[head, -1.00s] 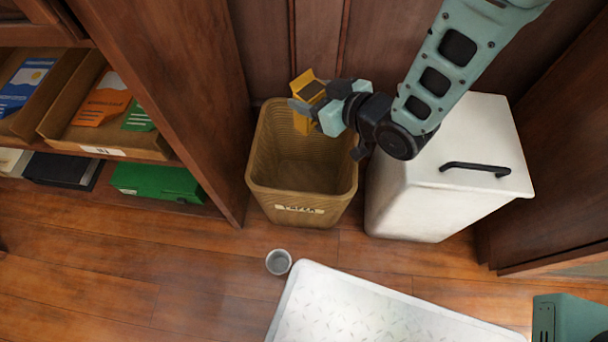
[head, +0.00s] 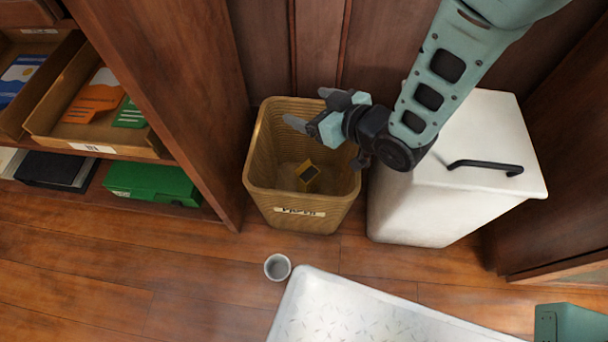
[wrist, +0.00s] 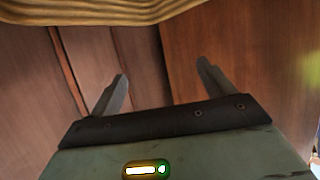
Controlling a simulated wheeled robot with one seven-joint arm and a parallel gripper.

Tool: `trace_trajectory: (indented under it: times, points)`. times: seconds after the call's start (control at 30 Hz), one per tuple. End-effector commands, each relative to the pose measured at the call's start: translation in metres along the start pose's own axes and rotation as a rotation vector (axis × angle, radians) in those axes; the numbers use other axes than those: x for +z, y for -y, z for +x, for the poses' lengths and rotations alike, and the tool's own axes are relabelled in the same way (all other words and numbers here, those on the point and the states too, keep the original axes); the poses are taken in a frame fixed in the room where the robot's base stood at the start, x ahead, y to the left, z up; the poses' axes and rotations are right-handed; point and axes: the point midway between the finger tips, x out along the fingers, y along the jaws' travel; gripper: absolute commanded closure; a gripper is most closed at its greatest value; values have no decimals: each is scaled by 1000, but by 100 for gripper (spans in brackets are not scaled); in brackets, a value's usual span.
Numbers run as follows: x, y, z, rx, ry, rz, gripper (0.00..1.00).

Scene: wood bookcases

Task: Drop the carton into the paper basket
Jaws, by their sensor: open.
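The yellow-orange carton (head: 308,174) with a dark face lies tilted inside the tan woven paper basket (head: 262,175), low down in it. The basket stands on the floor, with a label on its front. My gripper (head: 308,108) is over the basket's back right part, above the carton and apart from it. In the wrist view, my gripper (wrist: 162,85) has its two fingers wide apart with nothing between them. The basket's rim (wrist: 100,12) crosses the top of that view, and the carton does not show there.
A white bin (head: 440,195) with a black handle stands right of the basket. A wooden bookcase (head: 165,90) is on the left.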

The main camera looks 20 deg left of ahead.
Motion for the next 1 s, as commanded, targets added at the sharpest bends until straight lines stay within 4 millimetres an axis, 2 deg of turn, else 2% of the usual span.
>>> trace_trajectory:
  times: [0.17, 0.27, 0.8, 1.0]
  points:
    - [-1, 0, -8, 0, 1, 1, 19]
    - [-2, 0, -22, 1, 3, 2, 19]
    - [-2, -1, -147, 3, 4, 4, 19]
    - [-3, 0, -167, 0, 3, 2, 19]
